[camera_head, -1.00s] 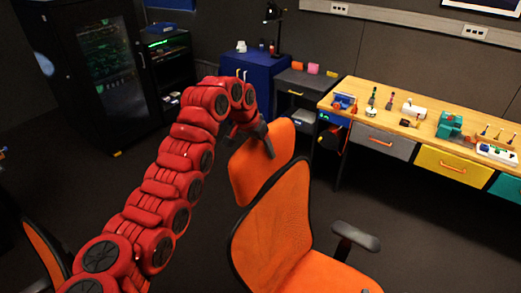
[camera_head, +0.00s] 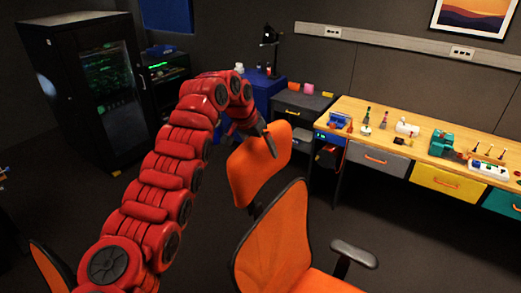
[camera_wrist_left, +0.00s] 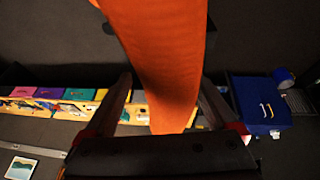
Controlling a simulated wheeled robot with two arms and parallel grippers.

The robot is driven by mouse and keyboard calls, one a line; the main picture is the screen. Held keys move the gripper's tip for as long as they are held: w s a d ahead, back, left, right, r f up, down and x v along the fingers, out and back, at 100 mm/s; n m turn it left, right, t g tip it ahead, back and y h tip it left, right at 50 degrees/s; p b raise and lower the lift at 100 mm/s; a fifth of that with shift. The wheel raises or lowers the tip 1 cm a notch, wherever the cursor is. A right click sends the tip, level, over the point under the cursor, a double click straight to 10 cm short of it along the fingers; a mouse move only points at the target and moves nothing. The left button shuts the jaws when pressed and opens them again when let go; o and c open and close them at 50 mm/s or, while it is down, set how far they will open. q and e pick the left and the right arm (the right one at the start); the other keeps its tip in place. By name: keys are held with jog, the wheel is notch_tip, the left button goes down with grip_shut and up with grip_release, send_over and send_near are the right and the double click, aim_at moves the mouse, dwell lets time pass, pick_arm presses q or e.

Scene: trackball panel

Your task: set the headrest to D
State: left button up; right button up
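The orange headrest (camera_head: 252,172) stands above the orange chair back (camera_head: 272,247), with a gap and a dark stem between them. My left gripper (camera_head: 262,138) reaches over the headrest's top from behind. One dark finger lies across its near face. In the left wrist view the headrest (camera_wrist_left: 168,60) runs between the two fingers (camera_wrist_left: 167,82). The gripper appears shut on it, though a thin gap shows beside the left finger. No letter D or height mark is readable. My right gripper is not in view.
A chair armrest (camera_head: 354,253) is at the lower right. A wooden workbench (camera_head: 415,147) with tools and drawers stands at the right. A black cabinet (camera_head: 90,85) stands at the back left. Dark floor (camera_head: 400,235) is clear in front of the bench.

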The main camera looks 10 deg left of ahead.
aim_at(258, 139)
pick_arm(q)
jog(key=shift+f, duration=0.15)
jog(key=shift+a, duration=0.1)
jog(key=shift+s+a+r+b, duration=0.1)
jog(key=shift+r+b, duration=0.3)
jog(key=shift+b, duration=0.2)
jog(key=v, duration=0.2)
jog(key=b+v, duration=0.1)
jog(key=v, duration=0.1)
jog(key=b+v, duration=0.1)
jog(key=v, duration=0.1)
jog(key=shift+s+r, duration=0.15)
jog(key=shift+r, duration=0.25)
jog(key=p+v, duration=0.2)
jog(key=v, duration=0.1)
jog(key=shift+r, duration=0.3)
jog(key=shift+s+a+r+p, duration=0.15)
jog(key=shift+s+r+p, duration=0.15)
jog(key=shift+r, duration=0.1)
jog(key=shift+w, duration=0.1)
jog(key=shift+f, duration=0.1)
